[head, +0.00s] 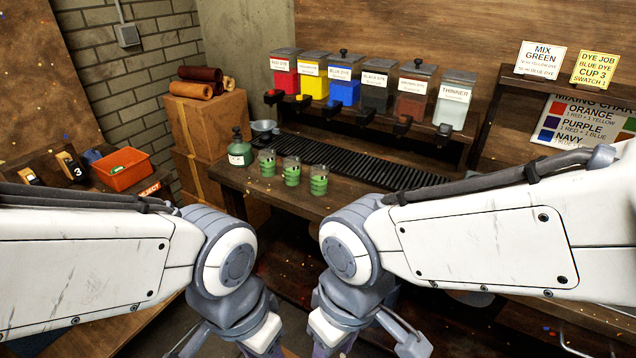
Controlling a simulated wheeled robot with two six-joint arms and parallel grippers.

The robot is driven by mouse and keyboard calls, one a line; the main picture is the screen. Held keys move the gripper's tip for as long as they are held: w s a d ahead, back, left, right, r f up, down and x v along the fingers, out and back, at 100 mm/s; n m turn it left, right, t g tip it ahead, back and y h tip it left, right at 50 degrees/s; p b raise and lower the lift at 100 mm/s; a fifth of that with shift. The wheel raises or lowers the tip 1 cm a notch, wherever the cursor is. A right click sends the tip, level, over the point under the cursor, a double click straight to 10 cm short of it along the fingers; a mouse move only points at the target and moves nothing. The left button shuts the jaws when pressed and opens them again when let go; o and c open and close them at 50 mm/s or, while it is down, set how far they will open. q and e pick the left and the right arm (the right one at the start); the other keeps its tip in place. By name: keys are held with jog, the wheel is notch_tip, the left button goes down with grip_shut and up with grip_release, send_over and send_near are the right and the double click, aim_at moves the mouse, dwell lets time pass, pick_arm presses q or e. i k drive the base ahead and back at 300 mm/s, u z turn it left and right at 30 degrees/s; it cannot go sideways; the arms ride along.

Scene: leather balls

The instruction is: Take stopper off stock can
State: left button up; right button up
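A dark green can-like bottle (239,154) with a pale label stands upright at the left end of the workbench. A dark knob-like stopper (237,133) sits on its top. The label is too small to read, so I cannot confirm that it is the stock can. Both of my arms reach in from the sides and bend down at the bottom middle, well short of the bottle. My gripper fingertips are below the picture edge, so neither gripper shows.
Three clear cups with green bands (291,171) stand right of the bottle, close to it. A small grey bowl (264,127) is behind. Labelled dye dispensers (344,87) line the shelf above a black ribbed strip (365,160). An orange bin (122,170) stands left.

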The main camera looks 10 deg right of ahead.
aim_at(236, 129)
jog(key=u, duration=0.9)
jog(key=k, duration=1.2)
jog(key=u, duration=0.8)
jog(key=i, duration=2.4)
jog(key=z, duration=0.95)
jog(key=i, duration=0.95)
jog(key=z, duration=1.7)
jog(key=i, duration=0.7)
jog(key=z, duration=0.7)
